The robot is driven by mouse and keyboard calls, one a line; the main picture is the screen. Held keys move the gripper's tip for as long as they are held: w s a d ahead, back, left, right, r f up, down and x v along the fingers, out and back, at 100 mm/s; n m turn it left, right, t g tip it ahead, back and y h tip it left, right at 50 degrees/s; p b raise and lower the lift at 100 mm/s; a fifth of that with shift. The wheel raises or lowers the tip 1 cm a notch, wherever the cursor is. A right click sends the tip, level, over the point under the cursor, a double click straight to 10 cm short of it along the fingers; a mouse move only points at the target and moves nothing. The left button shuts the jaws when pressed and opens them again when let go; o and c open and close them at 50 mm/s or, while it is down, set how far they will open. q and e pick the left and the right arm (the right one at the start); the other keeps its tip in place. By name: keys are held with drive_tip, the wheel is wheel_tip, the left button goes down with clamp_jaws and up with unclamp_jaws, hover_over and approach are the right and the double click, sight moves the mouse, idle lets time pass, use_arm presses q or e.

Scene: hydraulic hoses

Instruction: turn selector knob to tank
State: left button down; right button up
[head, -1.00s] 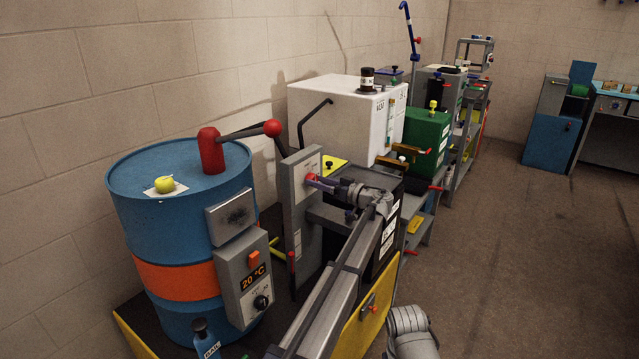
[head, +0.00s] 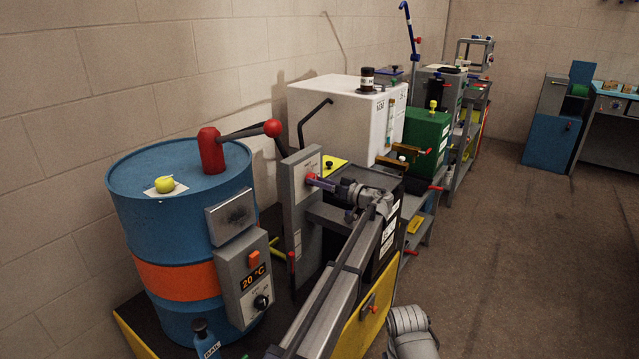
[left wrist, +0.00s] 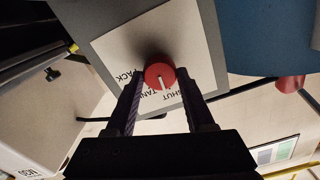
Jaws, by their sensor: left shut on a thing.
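The selector knob (head: 311,178) is a small red knob on a grey upright panel (head: 302,210) between the blue drum and the white tank. My left gripper (head: 322,183) reaches it from the front and is shut on it. In the left wrist view the red knob (left wrist: 160,76) sits between the two dark fingertips. It has a white pointer line, which points to the lower side of the picture, by the words TANK and SHUT. Which of the two it marks I cannot tell. The word PACK is to the left on the white label plate (left wrist: 118,50). My right gripper is not in view.
A blue drum (head: 180,235) with a red-knobbed lever (head: 240,133) stands left of the panel. A white tank (head: 335,115) with a black bent handle stands behind it. A green box (head: 427,135) is farther back. The floor (head: 510,250) at the right is clear.

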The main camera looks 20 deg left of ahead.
use_arm(q)
drive_tip(key=shift+m, duration=4.3)
drive_tip(key=shift+c, duration=1.3)
unclamp_jaws()
drive_tip(key=shift+d, duration=0.1)
drive_tip(key=v, duration=0.7)
drive_tip(key=shift+d, duration=0.3)
drive_tip(key=shift+s, duration=0.1)
